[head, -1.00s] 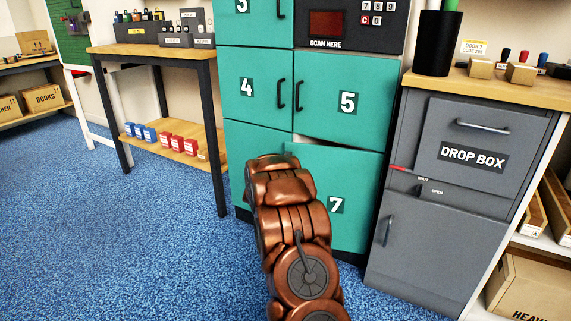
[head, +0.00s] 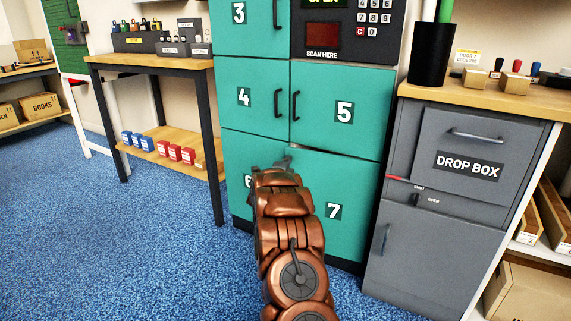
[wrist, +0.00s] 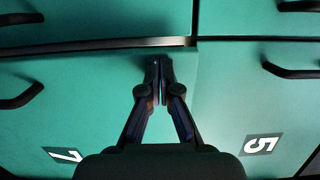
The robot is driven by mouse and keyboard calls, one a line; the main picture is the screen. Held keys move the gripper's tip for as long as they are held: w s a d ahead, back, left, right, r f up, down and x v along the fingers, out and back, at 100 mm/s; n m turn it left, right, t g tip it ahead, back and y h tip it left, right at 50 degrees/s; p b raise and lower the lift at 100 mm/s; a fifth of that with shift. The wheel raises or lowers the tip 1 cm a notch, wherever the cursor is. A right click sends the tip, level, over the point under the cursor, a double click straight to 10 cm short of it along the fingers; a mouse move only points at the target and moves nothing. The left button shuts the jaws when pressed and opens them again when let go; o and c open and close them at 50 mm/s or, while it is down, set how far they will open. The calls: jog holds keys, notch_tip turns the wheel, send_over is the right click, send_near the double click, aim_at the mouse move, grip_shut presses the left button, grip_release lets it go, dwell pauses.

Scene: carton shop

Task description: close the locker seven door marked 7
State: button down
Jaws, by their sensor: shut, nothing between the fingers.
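The locker seven door (head: 315,190) is teal, with a black 7 label (head: 333,211). It sits low in the locker bank, below door 5 (head: 345,112). A thin dark gap shows along its top edge, so it looks slightly ajar. My gripper (head: 284,161) is at its upper left corner, and my arm hides its lower left part and handle. In the wrist view, turned sideways, my gripper (wrist: 159,72) is shut and empty, its tips over the door near the seam with door 5. The door 7 handle (wrist: 20,96) shows at the left there. I cannot tell whether the tips touch.
A grey drop box cabinet (head: 436,240) stands close on the right. A wooden-topped table (head: 150,59) with padlocks stands to the left. Door 4 (head: 250,95) and the partly hidden door 6 (head: 240,185) look shut. Blue carpet (head: 120,240) is free at the front left.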

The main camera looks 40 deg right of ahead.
aim_at(292, 156)
jog(key=x, duration=0.2)
jog(key=p+x, duration=0.1)
jog(key=x, duration=0.1)
jog(key=shift+s+d+r, duration=0.1)
jog(key=shift+d+r, duration=0.1)
jog(key=shift+d, duration=0.25)
jog(key=shift+s+d+r, duration=0.1)
jog(key=shift+d+r, duration=0.15)
jog(key=shift+r, duration=0.7)
jog(key=shift+s+a+f, duration=0.15)
jog(key=shift+f, duration=0.35)
jog(key=s+a+p, duration=0.1)
jog(key=s+a, duration=0.2)
jog(key=a, duration=1.1)
jog(key=shift+s+f, duration=0.25)
jog(key=shift+f, duration=0.25)
